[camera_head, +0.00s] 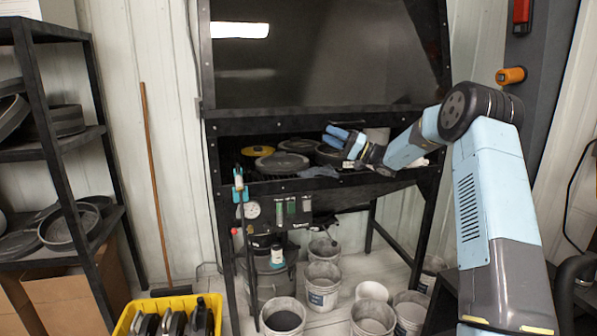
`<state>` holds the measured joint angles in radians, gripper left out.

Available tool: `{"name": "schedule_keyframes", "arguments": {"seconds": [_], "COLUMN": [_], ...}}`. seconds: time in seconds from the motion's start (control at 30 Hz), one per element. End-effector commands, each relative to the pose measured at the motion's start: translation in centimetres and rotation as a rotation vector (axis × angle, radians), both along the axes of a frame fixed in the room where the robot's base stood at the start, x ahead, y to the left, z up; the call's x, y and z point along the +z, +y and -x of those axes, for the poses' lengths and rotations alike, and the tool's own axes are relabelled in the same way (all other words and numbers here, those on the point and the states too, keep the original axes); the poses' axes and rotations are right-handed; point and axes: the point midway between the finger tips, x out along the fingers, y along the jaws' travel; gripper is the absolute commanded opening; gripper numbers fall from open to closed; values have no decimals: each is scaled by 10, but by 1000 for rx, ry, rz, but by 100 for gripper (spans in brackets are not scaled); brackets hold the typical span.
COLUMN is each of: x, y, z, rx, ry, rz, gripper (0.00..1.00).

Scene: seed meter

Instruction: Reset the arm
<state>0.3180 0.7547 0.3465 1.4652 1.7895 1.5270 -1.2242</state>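My blue and grey arm comes in from the lower right, bends at a dark elbow joint, and reaches left to the black workbench (300,183). My gripper (338,139) is over the bench's recessed top, close to several round dark discs. Its blue fingers point left. It is too small to tell whether they are open or shut, or whether anything is between them. One grey disc (282,162) lies just left of the gripper. A black disc with a yellow centre (256,151) lies farther left.
A dark panel (325,60) rises behind the bench. White buckets (323,285) stand on the floor below it. A gauge and valve panel (275,211) hangs on the bench front. A black shelf (75,145) with round parts is at left. A yellow crate (125,322) is at lower left.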

Motion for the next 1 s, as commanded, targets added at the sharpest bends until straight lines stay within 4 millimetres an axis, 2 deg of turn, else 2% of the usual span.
{"name": "schedule_keyframes", "arguments": {"seconds": [0.03, 0.2, 0.5, 0.77, 1.0], "x": [9, 22, 31, 31, 28], "y": [12, 41, 67, 67, 51], "z": [15, 62, 151, 228, 298], "rx": [30, 111, 181, 169, 105], "ry": [13, 83, 200, 287, 354], "rz": [50, 229, 547, 812, 1039], "gripper": [38, 38, 38, 38, 38]}}
